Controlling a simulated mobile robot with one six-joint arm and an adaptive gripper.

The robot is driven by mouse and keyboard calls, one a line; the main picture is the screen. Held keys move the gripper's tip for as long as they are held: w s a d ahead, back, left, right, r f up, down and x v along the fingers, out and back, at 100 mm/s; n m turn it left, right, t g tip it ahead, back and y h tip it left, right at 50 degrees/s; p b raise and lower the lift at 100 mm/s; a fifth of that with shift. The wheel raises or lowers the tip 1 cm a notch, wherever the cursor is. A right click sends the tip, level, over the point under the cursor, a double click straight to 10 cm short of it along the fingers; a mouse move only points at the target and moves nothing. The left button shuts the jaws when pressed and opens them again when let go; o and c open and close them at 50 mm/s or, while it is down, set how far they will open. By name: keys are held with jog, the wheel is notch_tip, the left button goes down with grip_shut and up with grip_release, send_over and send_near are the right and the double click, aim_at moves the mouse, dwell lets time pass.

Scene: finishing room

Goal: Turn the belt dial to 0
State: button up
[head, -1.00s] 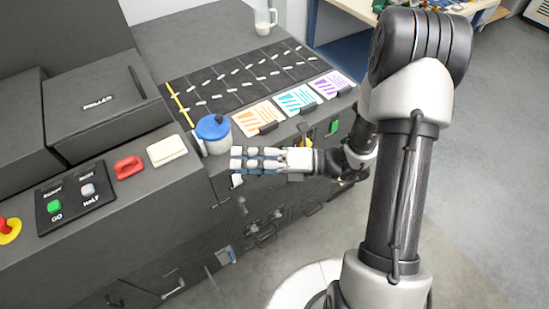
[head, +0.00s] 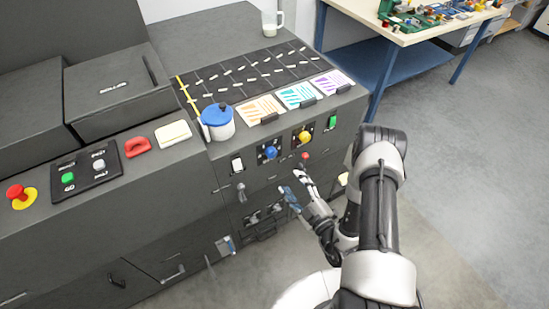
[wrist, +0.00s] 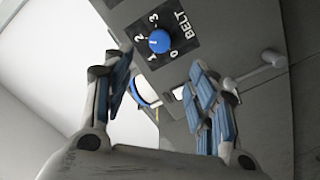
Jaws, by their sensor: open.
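The belt dial is a blue round knob (wrist: 159,41) on a black plate marked BELT, with 0 to 3 around it, in the wrist view. A small pale mark shows on the knob, but I cannot tell surely which number it points to. In the head view the blue dial (head: 270,152) sits on the machine's front face. My gripper (head: 291,182) is open and empty, below and to the right of the dial, apart from it. In the wrist view the dial shows just beyond the gap between my fingers (wrist: 160,60).
Beside the blue dial are a yellow dial (head: 304,137), a red button (head: 305,156), a white rocker switch (head: 237,165) and a green switch (head: 333,122). A blue-lidded jug (head: 217,124) stands on the ledge above. Floor at right is free.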

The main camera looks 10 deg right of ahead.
aim_at(273, 155)
jog(key=b+x, duration=0.1)
jog(key=x, duration=1.2)
jog(key=shift+w+b, duration=0.3)
jog(key=shift+b, duration=0.1)
jog(key=shift+c, duration=0.2)
jog(key=c, duration=1)
